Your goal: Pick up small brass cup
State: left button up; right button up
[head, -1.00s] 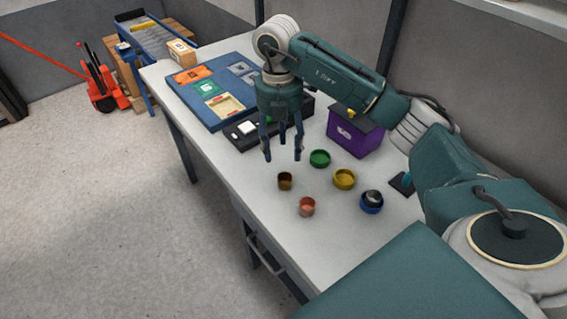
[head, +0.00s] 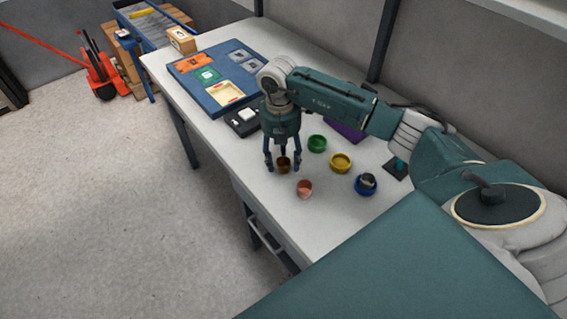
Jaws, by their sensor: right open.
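The small brass cup (head: 283,167) stands on the white table toward its front edge. It is a dark brownish-gold cup. My right gripper (head: 283,164) points down over it with its fingers spread around the cup. The fingers are open; whether any of them touches the cup I cannot tell. A larger yellow cup (head: 341,163) stands to the right, a green cup (head: 317,144) behind, and a copper-coloured cup (head: 304,189) in front. My left gripper is out of view.
A blue cup (head: 366,186) with a dark item in it stands at the right. A blue board (head: 190,85) with coloured panels lies at the back left. A purple box (head: 346,132) is partly hidden behind my right arm. The table's front left is clear.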

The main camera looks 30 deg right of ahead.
jog(key=c, duration=1.1)
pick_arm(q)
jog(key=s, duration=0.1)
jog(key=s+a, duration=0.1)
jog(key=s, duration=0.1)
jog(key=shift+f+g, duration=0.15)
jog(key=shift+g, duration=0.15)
